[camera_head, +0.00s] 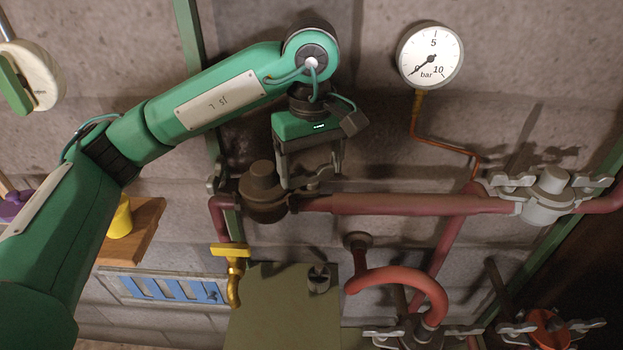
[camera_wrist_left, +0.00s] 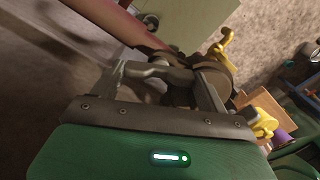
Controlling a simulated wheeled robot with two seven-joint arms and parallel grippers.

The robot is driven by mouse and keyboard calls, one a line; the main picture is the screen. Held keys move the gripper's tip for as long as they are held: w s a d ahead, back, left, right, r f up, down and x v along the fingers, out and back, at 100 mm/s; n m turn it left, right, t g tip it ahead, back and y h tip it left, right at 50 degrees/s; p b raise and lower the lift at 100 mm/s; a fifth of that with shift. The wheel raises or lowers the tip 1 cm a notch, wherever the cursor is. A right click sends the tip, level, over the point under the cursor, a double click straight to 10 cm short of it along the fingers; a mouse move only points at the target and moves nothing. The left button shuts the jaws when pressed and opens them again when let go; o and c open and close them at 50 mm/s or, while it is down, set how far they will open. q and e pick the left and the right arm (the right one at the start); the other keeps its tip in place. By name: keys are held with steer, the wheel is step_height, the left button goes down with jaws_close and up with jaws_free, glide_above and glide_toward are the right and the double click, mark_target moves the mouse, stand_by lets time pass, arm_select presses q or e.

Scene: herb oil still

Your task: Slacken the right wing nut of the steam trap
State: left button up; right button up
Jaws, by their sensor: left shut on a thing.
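The steam trap, taken to be the dark brown round fitting (camera_head: 262,200) on the red pipe, is at left of centre in the head view. It also shows behind the fingers in the left wrist view (camera_wrist_left: 186,94). Its right wing nut (camera_head: 321,177) has grey-brown wings and lies between the fingers of my left gripper (camera_head: 311,180). In the left wrist view the wing nut (camera_wrist_left: 162,72) spans across between the two fingers. My left gripper is shut on it, pointing down. A left wing nut (camera_head: 215,178) sits on the trap's other side. My right gripper is not in view.
A pressure gauge (camera_head: 430,56) hangs above right, reading near 0. A pale grey fitting with wing nuts (camera_head: 545,205) is on the pipe at right. A yellow tap (camera_head: 232,262) is below left. A red curved pipe (camera_head: 400,278) and a red fitting (camera_head: 546,328) are lower right.

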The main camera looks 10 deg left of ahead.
arm_select(q)
steer(key=n+b, duration=0.4)
steer(key=n, duration=0.1)
steer(key=shift+f+n, duration=0.2)
steer(key=shift+n, duration=0.1)
steer(key=n+b, duration=0.2)
steer(key=shift+n, duration=0.3)
steer(key=shift+r+n+b, duration=0.15)
steer(key=shift+n+b, duration=0.85)
steer(key=shift+n, duration=1.3)
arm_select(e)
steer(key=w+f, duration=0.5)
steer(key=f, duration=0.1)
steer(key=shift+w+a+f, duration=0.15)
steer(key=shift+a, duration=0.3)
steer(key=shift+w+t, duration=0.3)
arm_select(q)
steer(key=o, duration=0.6)
steer(key=shift+o, duration=0.5)
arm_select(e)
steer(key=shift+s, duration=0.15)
arm_select(q)
steer(key=shift+r, duration=0.1)
